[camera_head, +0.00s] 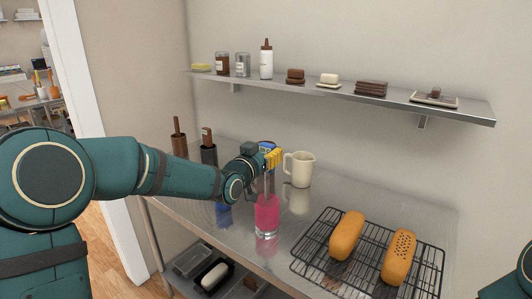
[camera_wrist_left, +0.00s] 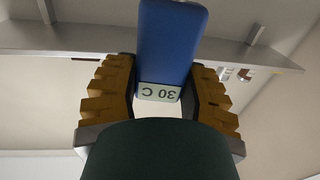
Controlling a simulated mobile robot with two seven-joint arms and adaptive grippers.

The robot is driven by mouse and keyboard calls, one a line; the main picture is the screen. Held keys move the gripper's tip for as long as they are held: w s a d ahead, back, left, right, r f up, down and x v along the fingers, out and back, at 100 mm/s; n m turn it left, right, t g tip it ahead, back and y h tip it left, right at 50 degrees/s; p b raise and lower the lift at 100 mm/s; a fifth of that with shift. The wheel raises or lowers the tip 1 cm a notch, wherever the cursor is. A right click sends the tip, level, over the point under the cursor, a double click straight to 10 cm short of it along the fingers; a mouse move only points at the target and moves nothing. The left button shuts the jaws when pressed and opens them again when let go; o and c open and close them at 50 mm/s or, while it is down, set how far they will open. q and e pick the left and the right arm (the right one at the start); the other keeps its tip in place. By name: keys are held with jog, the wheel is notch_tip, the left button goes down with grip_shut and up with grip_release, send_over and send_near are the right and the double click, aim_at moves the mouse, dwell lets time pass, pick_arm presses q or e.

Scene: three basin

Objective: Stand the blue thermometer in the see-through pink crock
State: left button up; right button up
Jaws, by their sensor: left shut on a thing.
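The blue thermometer (camera_wrist_left: 170,40) is between the yellow fingers of my left gripper (camera_wrist_left: 165,95), with a "30 C" label showing in the left wrist view. In the head view, its blue top (camera_head: 267,145) shows just above my left gripper (camera_head: 271,158), which is shut on it. The see-through pink crock (camera_head: 267,217) stands on the metal table directly below the gripper. A thin brownish shape runs between the gripper and the crock's top; I cannot tell whether the thermometer's lower end is inside the rim. My right gripper is out of view.
A cream jug (camera_head: 299,169) stands close behind the crock, to the right. A black wire rack (camera_head: 372,258) with two orange loaves is at front right. Two dark holders (camera_head: 209,154) with brown tools stand at back left. A blue patch (camera_head: 223,214) shows below my left arm.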

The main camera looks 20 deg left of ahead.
aim_at(266, 184)
pick_arm(q)
jog(key=shift+f+b, duration=0.9)
jog(key=shift+f, duration=0.15)
jog(key=shift+f+b, duration=0.7)
jog(key=shift+f, duration=3.3)
jog(key=o, duration=1.3)
jog(key=shift+v, duration=1.55)
